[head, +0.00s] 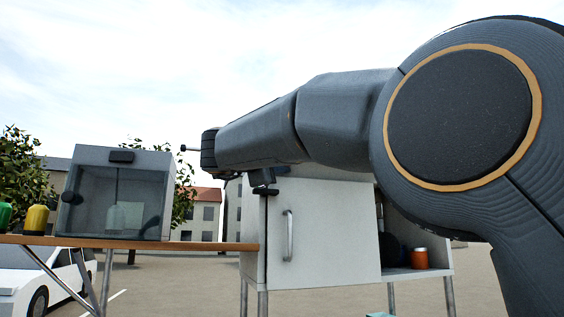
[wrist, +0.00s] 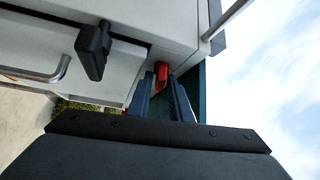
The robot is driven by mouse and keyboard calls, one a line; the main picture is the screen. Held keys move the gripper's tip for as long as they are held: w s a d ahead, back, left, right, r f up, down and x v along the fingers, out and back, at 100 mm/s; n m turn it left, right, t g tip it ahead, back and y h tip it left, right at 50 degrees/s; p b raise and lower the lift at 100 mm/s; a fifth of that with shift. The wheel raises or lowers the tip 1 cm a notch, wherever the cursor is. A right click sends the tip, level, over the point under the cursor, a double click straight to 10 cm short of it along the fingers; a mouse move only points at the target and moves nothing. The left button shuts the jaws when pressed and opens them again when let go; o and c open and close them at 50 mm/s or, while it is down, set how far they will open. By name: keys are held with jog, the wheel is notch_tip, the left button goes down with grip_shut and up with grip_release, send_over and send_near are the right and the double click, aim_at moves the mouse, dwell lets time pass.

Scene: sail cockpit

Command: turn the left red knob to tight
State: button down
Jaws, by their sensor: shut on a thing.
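In the wrist view, a small red knob (wrist: 161,74) sits under the edge of a pale grey box body. My gripper (wrist: 163,84) has its two dark blue fingers at the knob, one on each side, and is shut on it. The fingers partly cover the knob, and I see no mark showing how tight it is. Only this one red knob shows clearly. In the head view, my arm's end hides the place where the fingers meet the knob.
In the wrist view, a black lever (wrist: 93,48) and a metal bar handle (wrist: 42,75) lie left of the fingers. In the head view, a grey cabinet (head: 325,240) stands below my arm. A glass-fronted box (head: 115,195) stands on a wooden table (head: 200,244) at left.

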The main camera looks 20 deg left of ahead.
jog(key=shift+r+m+g, duration=0.1)
jog(key=shift+m+g, duration=0.7)
jog(key=shift+m, duration=0.3)
jog(key=shift+g, duration=0.3)
jog(key=c, duration=1.8)
grip_release()
jog(key=shift+d, duration=0.1)
jog(key=b+v, duration=0.3)
jog(key=v, duration=0.5)
